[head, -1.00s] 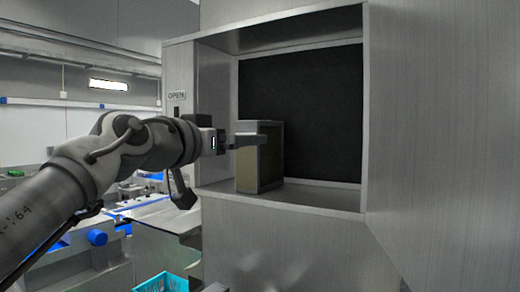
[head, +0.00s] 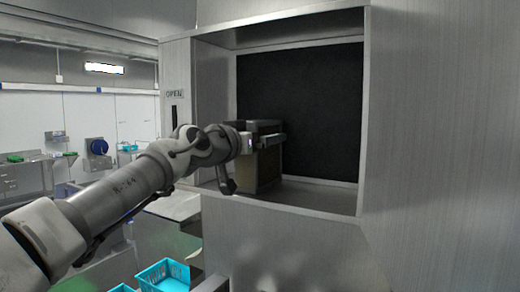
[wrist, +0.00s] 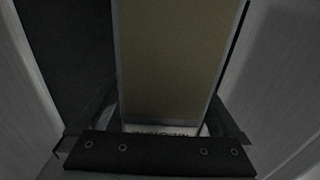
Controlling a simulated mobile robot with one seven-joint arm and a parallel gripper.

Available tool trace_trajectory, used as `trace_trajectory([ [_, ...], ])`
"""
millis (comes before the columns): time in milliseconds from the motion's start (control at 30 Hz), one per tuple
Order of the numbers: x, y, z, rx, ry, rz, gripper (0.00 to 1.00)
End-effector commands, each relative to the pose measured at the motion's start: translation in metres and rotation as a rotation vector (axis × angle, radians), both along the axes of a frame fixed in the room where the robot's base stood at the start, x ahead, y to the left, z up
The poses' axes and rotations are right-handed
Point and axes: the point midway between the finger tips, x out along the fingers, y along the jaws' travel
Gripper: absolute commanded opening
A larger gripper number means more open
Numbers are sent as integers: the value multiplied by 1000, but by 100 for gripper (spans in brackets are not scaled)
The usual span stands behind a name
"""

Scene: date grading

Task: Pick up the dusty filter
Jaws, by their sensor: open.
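The dusty filter (head: 262,170) is a box-shaped panel with a tan-brown face and a grey frame. It stands upright on the floor of the open compartment, toward its left side. My gripper (head: 268,130) reaches into the compartment at the filter's upper part and hides some of its top. In the wrist view the tan face of the filter (wrist: 178,60) fills the middle, with dark lettering on its pale near edge. My gripper (wrist: 160,122) is open there, with one finger on each side of the filter. Whether the fingers touch it cannot be told.
The metal compartment (head: 300,200) has a dark back panel (head: 310,110) and free floor right of the filter. Its left wall stands close to my gripper. A sign reading OPEN (head: 174,94) is left of the opening. A blue crate (head: 163,275) stands below.

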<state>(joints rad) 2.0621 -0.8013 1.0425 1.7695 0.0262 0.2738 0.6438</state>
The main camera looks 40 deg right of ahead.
Motion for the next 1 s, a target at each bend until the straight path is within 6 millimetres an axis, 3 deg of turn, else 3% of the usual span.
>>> trace_trajectory([
  [200,0,-1,0,0,0,0,100],
  [233,0,-1,0,0,-1,0,96],
  [767,0,0,0,0,-1,0,1],
  [1000,0,0,0,-1,-1,0,0],
])
